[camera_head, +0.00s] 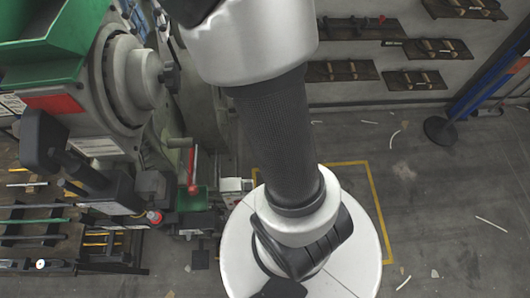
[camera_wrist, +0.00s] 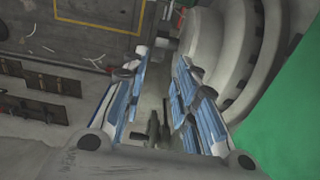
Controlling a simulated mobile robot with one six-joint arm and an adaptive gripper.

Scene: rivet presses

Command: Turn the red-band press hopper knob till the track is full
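The press stands at the left of the head view, with a red band (camera_head: 52,103) below its green hopper (camera_head: 55,45). A round grey hopper drum (camera_head: 125,80) carries a small dark knob (camera_head: 170,74) on its right face. In the wrist view the stepped drum (camera_wrist: 225,50) fills the upper right, and what looks like the knob (camera_wrist: 165,43) is just beyond the fingertips. My gripper (camera_wrist: 167,62) is open, its blue-padded fingers apart, with nothing held between them. The track's fill cannot be made out.
A red-handled lever (camera_head: 193,168) hangs below the drum. Racks of tools (camera_head: 35,215) stand at the lower left, and shelves (camera_head: 340,70) line the back wall. A blue post on a round black base (camera_head: 440,130) stands at right. Floor at right is mostly clear, with scattered strips.

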